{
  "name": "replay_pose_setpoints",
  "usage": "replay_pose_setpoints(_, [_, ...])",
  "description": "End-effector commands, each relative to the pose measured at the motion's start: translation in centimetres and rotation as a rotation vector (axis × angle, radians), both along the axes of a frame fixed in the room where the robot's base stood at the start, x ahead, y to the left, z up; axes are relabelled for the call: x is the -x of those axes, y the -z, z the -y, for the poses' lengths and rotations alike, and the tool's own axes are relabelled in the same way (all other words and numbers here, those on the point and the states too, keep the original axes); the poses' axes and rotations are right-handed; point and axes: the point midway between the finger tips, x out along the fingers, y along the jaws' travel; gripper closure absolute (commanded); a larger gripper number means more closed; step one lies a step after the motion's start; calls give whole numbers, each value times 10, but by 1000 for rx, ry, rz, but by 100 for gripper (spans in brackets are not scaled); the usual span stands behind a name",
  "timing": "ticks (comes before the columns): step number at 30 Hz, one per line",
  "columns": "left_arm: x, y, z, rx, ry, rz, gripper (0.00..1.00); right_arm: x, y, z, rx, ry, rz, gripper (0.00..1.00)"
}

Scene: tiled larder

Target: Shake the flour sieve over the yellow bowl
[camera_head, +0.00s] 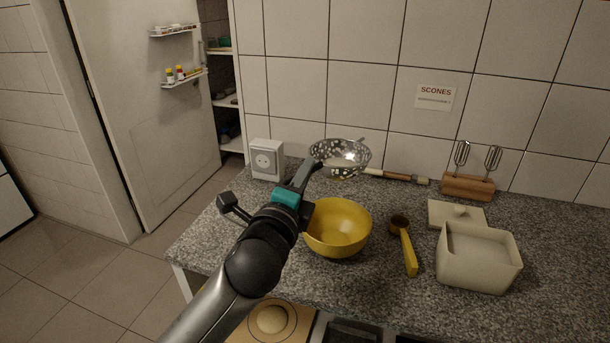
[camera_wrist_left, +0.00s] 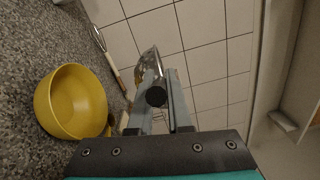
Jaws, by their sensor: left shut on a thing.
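The flour sieve (camera_head: 341,153) is a shiny metal bowl shape with speckled reflections. My left gripper (camera_head: 306,174) is shut on the sieve's handle, and the sieve is held up in the air. In the left wrist view the sieve (camera_wrist_left: 147,64) shows edge-on beyond the fingers (camera_wrist_left: 158,88), with a dark round handle end between them. The yellow bowl (camera_head: 338,228) stands upright on the counter, below the sieve in the head view. The bowl (camera_wrist_left: 72,102) lies left of the fingers in the wrist view. I cannot tell whether the sieve is directly above it. My right gripper is not in view.
On the granite counter (camera_head: 385,285), a yellow-handled scoop (camera_head: 408,250) lies right of the bowl. A cream canister (camera_head: 478,262), its lid (camera_head: 447,212) and a wooden block with beaters (camera_head: 468,187) stand further right. A white dial box (camera_head: 267,160) and a wooden-handled tool (camera_head: 395,175) are near the wall.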

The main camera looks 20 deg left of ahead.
Motion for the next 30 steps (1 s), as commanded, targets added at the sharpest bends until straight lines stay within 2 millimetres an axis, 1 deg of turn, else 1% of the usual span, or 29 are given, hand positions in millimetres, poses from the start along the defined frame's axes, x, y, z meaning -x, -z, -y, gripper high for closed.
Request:
replay_pose_setpoints(1, [0, 20, 0, 3, 0, 0, 100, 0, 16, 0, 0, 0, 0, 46])
replay_pose_setpoints(3, [-1, 38, 0, 4, -2, 3, 100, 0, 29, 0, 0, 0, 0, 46])
replay_pose_setpoints(9, [-2, 79, 1, 4, 0, 10, 100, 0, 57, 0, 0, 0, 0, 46])
replay_pose_setpoints(12, [-2, 91, 2, 3, 2, 14, 100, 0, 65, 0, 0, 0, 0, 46])
replay_pose_setpoints(16, [-2, 100, 2, 2, 3, 15, 100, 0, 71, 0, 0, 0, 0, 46])
replay_pose_setpoints(23, [-2, 104, 2, 1, 3, 17, 100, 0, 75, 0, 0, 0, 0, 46])
replay_pose_setpoints(30, [-2, 113, 2, 1, 3, 17, 100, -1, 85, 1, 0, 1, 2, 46])
